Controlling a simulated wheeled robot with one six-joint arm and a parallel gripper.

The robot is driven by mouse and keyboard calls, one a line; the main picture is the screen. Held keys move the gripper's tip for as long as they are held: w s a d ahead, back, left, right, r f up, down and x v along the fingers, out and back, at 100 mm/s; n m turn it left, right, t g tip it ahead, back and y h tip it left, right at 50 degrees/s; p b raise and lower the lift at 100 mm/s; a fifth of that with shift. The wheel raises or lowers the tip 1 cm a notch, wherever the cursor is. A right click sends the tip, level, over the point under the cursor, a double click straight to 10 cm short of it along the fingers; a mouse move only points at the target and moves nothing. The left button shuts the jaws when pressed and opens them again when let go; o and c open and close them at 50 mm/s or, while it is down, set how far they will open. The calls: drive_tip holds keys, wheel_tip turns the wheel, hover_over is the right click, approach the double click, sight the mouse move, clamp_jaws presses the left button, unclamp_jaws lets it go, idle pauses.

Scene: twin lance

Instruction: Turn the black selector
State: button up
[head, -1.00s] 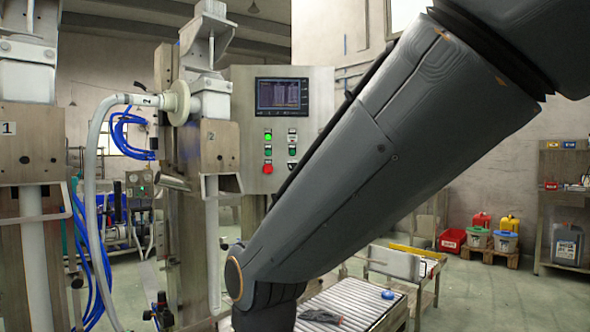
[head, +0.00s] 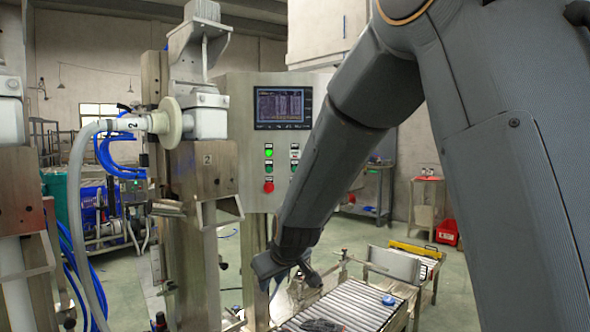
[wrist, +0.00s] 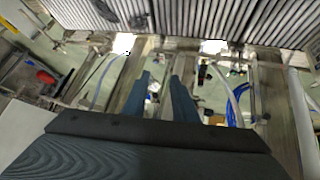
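The steel control panel (head: 236,150) stands left of centre in the head view, with a screen and two columns of small controls. The black selector (head: 293,168) appears to be the dark control low in the right column, close to my forearm's edge; its setting is too small to read. My gripper (head: 287,272) hangs below the panel, above the roller conveyor, pointing downward and clear of the controls. In the wrist view, the two blue-grey fingers of my gripper (wrist: 161,78) are apart with nothing between them. The selector is not visible in the wrist view.
A red button (head: 268,186) and a lit green button (head: 268,153) sit in the panel's left column. The steel filling column with its white hose fitting (head: 165,122) stands left of the panel. The roller conveyor (head: 350,308) lies below my gripper, carrying a blue object (head: 388,300).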

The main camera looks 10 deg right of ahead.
drive_tip(key=w+d+r+t+h+p, duration=0.1)
drive_tip(key=w+d+r+t+p, duration=0.2)
drive_tip(key=w+r+p, duration=0.3)
drive_tip(key=w+d+r+n+t+h+p, duration=0.1)
drive_tip(key=w+d+r+t+p, duration=0.2)
drive_tip(key=w, duration=1.1)
drive_tip(key=w+d+r+n+t+h+p, duration=0.1)
drive_tip(key=w+d+r+t+p, duration=0.3)
drive_tip(key=w+d+r+p, duration=0.2)
drive_tip(key=shift+w+r+h+p, duration=0.4)
drive_tip(key=shift+w+r+p, duration=0.9)
drive_tip(key=shift+w+p, duration=1.15)
drive_tip(key=shift+a, duration=0.1)
clamp_jaws()
